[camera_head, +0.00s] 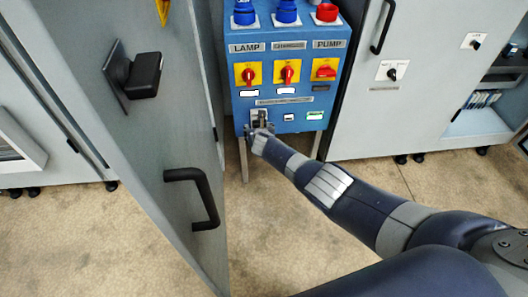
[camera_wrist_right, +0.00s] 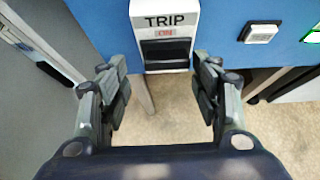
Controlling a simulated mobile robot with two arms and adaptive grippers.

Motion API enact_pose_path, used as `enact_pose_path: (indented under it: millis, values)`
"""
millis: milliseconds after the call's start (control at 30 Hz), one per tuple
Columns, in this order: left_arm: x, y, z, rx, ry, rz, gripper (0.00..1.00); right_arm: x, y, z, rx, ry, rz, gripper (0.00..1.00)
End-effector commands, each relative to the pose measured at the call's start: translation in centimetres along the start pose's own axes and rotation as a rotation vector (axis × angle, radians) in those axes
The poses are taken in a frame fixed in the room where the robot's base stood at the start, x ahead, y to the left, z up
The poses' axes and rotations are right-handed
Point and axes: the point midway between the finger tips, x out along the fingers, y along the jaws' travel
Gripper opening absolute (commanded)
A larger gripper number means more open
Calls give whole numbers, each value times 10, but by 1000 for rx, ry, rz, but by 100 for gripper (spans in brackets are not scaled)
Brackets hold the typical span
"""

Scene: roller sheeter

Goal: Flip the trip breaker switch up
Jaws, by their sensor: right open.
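The trip breaker (camera_wrist_right: 165,22) is a white housing labelled TRIP with a black switch (camera_wrist_right: 165,50) and a small red-marked window above it. It is mounted low on the blue control panel (camera_head: 290,105), at the panel's lower left in the head view. My right gripper (camera_wrist_right: 163,90) is open and empty, with one finger on each side, just below and in front of the breaker. In the head view my right gripper (camera_head: 260,134) covers part of the breaker (camera_head: 258,114). I cannot tell whether it touches the housing. My left gripper is not in view.
The panel carries LAMP and PUMP labels, red rotary switches (camera_head: 288,75), and blue and red connectors on top. A lit green indicator (camera_head: 315,116) is at its lower right. A grey cabinet door (camera_head: 150,120) with a black handle (camera_head: 207,197) stands close on the left. Grey cabinets (camera_head: 375,120) stand right.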

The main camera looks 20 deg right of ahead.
Motion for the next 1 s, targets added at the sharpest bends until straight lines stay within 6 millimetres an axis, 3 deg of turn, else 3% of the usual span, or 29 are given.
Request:
enact_pose_path:
  millis: [133, 433, 1000]
  values:
    - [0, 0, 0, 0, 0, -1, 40, -5, -10, 4, 6, -5, -11, 58]
    - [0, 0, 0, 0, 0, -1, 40, -23, -9, -9, -1, -5, -10, 58]
    - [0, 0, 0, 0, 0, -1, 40, -80, -8, -51, 0, -4, -10, 58]
